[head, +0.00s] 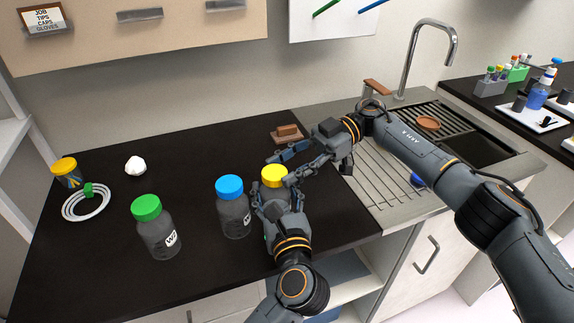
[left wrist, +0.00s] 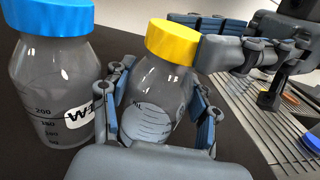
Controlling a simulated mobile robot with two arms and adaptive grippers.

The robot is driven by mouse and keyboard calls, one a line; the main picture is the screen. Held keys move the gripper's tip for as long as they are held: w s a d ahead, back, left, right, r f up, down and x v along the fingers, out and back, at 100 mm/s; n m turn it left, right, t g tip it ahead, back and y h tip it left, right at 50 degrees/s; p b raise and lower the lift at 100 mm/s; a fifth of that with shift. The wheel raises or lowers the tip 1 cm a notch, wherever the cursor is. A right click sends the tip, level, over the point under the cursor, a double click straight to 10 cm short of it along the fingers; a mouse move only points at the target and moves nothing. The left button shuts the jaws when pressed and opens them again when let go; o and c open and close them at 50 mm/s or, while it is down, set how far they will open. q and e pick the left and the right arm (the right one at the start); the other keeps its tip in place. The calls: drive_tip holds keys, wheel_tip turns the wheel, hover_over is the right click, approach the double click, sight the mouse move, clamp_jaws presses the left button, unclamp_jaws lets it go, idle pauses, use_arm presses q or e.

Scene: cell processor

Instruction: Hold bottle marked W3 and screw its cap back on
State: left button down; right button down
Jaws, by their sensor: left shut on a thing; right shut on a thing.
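A clear bottle (left wrist: 152,100) with a yellow cap (head: 274,175) stands between the fingers of my left gripper (head: 272,203), which is shut around its body. Its marking cannot be read; graduation lines face the left wrist camera. The yellow cap (left wrist: 173,42) sits on the bottle's neck. My right gripper (head: 287,168) reaches in from the right and is shut on the cap. In the left wrist view its fingers (left wrist: 208,38) meet the cap's right side and partly hide it.
A blue-capped bottle (head: 233,215) stands close left of the held one, and a green-capped bottle (head: 155,235) farther left; both carry W labels. A white coil rack (head: 70,212), a yellow-lidded jar (head: 66,172) and a crumpled white thing (head: 135,165) lie left. The sink (head: 460,150) is right.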

drive_tip(key=m+t, duration=0.1)
drive_tip(key=m+t+y, duration=0.1)
drive_tip(key=t, duration=0.1)
drive_tip(key=s+m+t, duration=0.1)
drive_tip(key=shift+s+d+f+m+t+y, duration=0.1)
drive_tip(key=shift+d+m+t+y, duration=0.15)
drive_tip(key=shift+m+t+y, duration=0.15)
drive_tip(key=shift+s+m+t, duration=0.15)
drive_tip(key=shift+m+t, duration=0.75)
drive_tip(key=shift+t, duration=0.2)
drive_tip(key=c, duration=0.8)
unclamp_jaws()
drive_tip(key=shift+o, duration=0.2)
drive_tip(key=n+g, duration=0.2)
drive_tip(key=w+n+g, duration=0.1)
drive_tip(key=g, duration=0.1)
drive_tip(key=shift+w+a+h, duration=0.1)
drive_tip(key=shift+a+h, duration=0.15)
drive_tip(key=shift+h, duration=0.05)
drive_tip(key=shift+w+n+g+h, duration=0.2)
drive_tip(key=shift+n+g+h, duration=0.7)
drive_tip(key=shift+n+g, duration=0.9)
